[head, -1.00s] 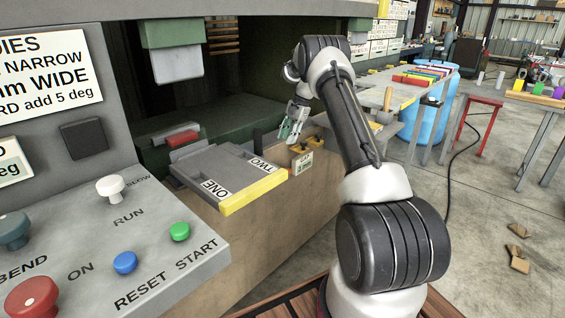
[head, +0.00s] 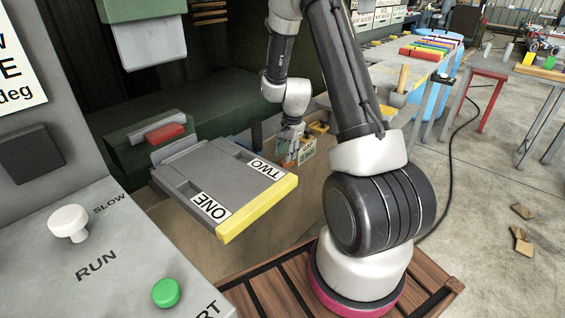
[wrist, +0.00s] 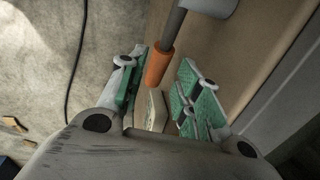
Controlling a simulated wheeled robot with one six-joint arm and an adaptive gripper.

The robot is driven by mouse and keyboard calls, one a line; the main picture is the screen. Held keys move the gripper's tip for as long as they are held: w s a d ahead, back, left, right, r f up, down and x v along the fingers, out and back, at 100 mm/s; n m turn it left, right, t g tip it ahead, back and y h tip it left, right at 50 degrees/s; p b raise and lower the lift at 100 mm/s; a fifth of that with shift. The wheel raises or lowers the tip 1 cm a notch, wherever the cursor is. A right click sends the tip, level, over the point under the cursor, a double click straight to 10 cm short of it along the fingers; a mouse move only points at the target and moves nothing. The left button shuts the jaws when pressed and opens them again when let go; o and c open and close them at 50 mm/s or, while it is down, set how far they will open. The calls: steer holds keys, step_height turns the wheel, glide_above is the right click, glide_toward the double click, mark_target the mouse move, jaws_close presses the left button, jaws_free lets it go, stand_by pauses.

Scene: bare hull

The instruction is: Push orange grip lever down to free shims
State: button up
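In the wrist view the orange grip (wrist: 158,66) on a grey lever rod (wrist: 174,28) lies between and just beyond the two green-padded fingers of my gripper (wrist: 155,92). The fingers stand apart, with a gap to the grip, so I see no hold. In the head view my gripper (head: 288,150) is low beside the small sign (head: 307,148), right of the tray marked ONE and TWO. The fingers hide most of the lever there. I cannot make out any shims for certain.
The grey tray (head: 205,176) with a yellow front edge (head: 258,208) juts out left of my gripper. A control panel (head: 110,270) with knobs is at the lower left. A pale small block (wrist: 152,112) sits close between the fingers in the wrist view.

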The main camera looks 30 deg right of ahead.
mark_target(284, 164)
steer(key=f, duration=0.4)
steer(key=w+f, duration=0.1)
steer(key=f, duration=0.1)
steer(key=shift+a+f, duration=0.15)
steer(key=shift+f, duration=0.05)
jaws_close()
